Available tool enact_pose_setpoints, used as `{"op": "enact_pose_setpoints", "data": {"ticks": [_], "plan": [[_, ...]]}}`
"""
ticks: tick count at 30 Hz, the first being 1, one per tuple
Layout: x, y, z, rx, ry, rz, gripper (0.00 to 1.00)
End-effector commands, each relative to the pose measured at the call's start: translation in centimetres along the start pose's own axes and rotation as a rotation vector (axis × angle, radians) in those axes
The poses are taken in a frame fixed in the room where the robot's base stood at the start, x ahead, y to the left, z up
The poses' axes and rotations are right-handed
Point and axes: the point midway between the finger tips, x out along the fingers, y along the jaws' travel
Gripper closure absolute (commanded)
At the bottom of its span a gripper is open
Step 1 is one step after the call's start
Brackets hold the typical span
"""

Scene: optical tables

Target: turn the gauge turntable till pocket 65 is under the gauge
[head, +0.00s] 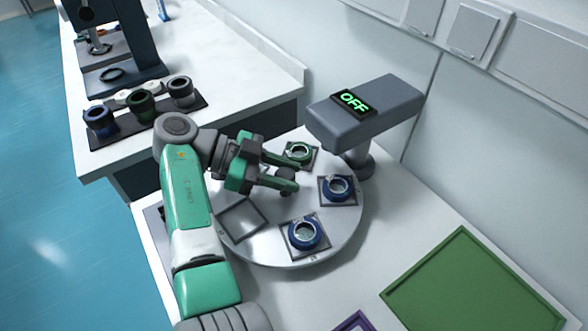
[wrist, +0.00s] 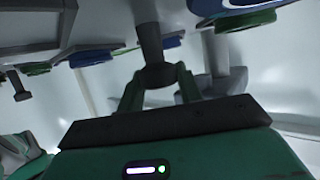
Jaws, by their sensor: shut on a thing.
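The gauge turntable (head: 275,252) is a round pale disc with square framed pockets near its rim. A green-ringed piece (head: 299,151) sits in the far pocket, a blue-ringed piece (head: 338,187) in the right one and another blue-ringed piece (head: 304,234) in the near one. The left pocket (head: 241,219) looks empty. Pocket numbers are too small to read. The grey gauge (head: 365,110) overhangs the disc's back right and its display (head: 354,102) reads OFF. My gripper (head: 289,181) is over the disc's middle, shut on a dark central post (wrist: 149,40), which shows between the fingers (wrist: 158,78).
A green tray (head: 465,290) lies at the right, with part of a purple frame (head: 355,322) at the bottom edge. A dark rack (head: 148,119) with ringed pieces stands on the back-left table. The wall is close behind the gauge.

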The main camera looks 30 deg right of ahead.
Motion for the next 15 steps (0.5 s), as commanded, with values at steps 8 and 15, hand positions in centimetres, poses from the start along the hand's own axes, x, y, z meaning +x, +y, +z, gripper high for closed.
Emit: {"op": "enact_pose_setpoints", "data": {"ticks": [8,15], "plan": [[0.05,0.04,0.30,-0.004,-0.002,0.001,1.00],[0.04,0.03,0.27,-0.004,-0.002,0.000,0.44]]}}
